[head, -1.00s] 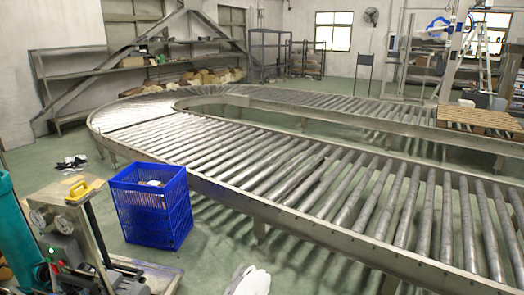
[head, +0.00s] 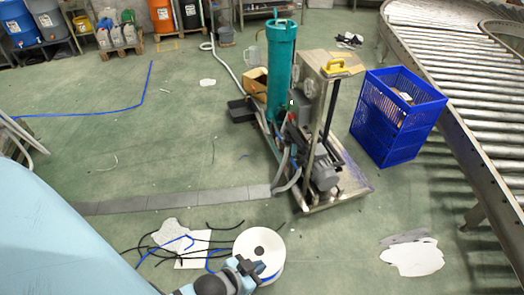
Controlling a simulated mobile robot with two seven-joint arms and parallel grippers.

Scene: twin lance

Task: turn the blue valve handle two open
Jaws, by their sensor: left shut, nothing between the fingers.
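I cannot make out a blue valve handle in the head view. A wheeled pump unit (head: 335,185) with a tall teal cylinder (head: 281,70), hoses and a motor stands right of centre. Its small fittings are too small to tell apart. My left gripper (head: 246,268) is low in the picture, shut and empty. It shows in front of a white round spool (head: 259,246), and I cannot tell whether they touch. My right gripper is not in view.
A blue plastic crate (head: 388,130) stands right of the pump unit, beside the roller conveyor (head: 460,90). Black and blue cables (head: 175,243) lie on the floor near the spool. Drums and jugs (head: 118,30) line the back left.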

